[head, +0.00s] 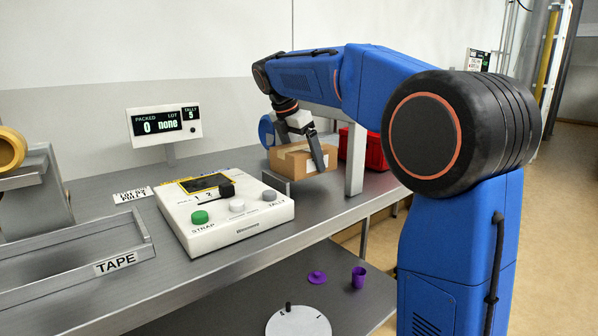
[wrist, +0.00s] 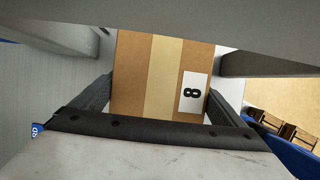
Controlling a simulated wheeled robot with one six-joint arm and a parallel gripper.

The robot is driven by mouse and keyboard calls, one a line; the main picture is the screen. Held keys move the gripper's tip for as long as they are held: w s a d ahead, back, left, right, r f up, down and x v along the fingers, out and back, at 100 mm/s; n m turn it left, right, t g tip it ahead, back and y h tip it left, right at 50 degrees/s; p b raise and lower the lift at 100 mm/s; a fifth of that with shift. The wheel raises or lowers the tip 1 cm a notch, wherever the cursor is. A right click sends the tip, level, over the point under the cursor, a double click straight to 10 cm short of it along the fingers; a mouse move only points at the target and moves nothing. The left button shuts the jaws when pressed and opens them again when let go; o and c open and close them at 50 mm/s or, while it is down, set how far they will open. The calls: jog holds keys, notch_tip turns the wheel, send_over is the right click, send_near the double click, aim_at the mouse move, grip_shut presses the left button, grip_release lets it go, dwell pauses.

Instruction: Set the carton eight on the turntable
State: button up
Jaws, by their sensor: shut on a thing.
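The carton eight is a brown box (head: 287,164) with a tan tape strip. In the wrist view its top (wrist: 130,75) fills the middle, and a white label with a black 8 shows on it. My gripper (wrist: 160,103) is shut on the carton, one finger on each side. In the head view one dark finger lies against its near side; the other is hidden. Whether the carton touches the bench is unclear. A round pale disc with a small black peg, apparently the turntable (head: 298,322), lies on the lower shelf, partly cut off below.
A grey metal post (head: 355,160) and frame stand right beside the carton, with a red bin (head: 372,150) behind. A white control box (head: 225,215), a display (head: 163,122) and a tape tray (head: 75,265) occupy the bench.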

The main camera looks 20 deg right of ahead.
jog(key=shift+f, duration=2.05)
jog(key=shift+f, duration=0.1)
jog(key=o, duration=1.2)
